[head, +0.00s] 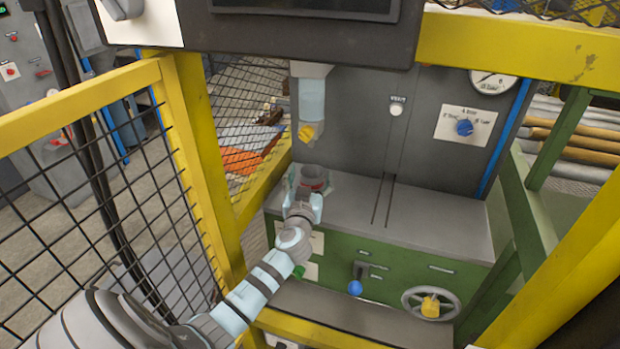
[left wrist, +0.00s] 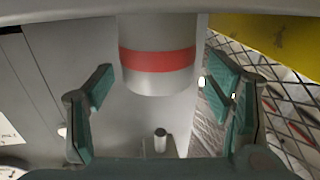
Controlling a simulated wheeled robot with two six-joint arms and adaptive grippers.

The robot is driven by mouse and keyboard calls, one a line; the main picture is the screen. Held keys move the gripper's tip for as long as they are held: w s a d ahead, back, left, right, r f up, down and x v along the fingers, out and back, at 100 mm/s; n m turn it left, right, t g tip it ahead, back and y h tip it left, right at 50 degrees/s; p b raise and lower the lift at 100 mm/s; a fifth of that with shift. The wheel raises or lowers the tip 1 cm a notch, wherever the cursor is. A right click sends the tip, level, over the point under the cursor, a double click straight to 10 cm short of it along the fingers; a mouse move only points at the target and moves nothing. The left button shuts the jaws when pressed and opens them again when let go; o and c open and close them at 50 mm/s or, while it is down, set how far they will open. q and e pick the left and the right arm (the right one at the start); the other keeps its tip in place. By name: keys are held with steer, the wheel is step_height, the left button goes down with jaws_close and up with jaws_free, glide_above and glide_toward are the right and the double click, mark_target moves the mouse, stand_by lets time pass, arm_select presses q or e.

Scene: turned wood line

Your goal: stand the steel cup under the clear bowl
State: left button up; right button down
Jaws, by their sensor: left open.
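The steel cup (head: 315,176) stands at the left end of the grey machine ledge. In the left wrist view the cup (left wrist: 157,82) shows a red band and lies between the lines of the two fingers, with gaps on both sides. My left gripper (head: 303,202) is open on the near side of the cup and partly hides it. I cannot tell how far the fingers reach around it. The clear bowl (head: 311,100) hangs above the ledge, with a yellow knob (head: 308,132) below it. My right gripper is not in view.
A yellow guard frame with mesh (head: 185,160) stands close on the left. The ledge (head: 420,217) is clear to the right of the cup. A blue-knobbed lever (head: 355,287) and a handwheel (head: 430,303) stick out below. A dark panel (head: 300,35) overhangs the top.

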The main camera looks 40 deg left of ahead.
arm_select(q)
steer(key=shift+r, duration=0.15)
steer(key=shift+s+d, duration=0.2)
steer(key=shift+s, duration=0.1)
steer(key=v, duration=1.1)
steer(key=shift+b, duration=0.35)
steer(key=shift+s, duration=0.1)
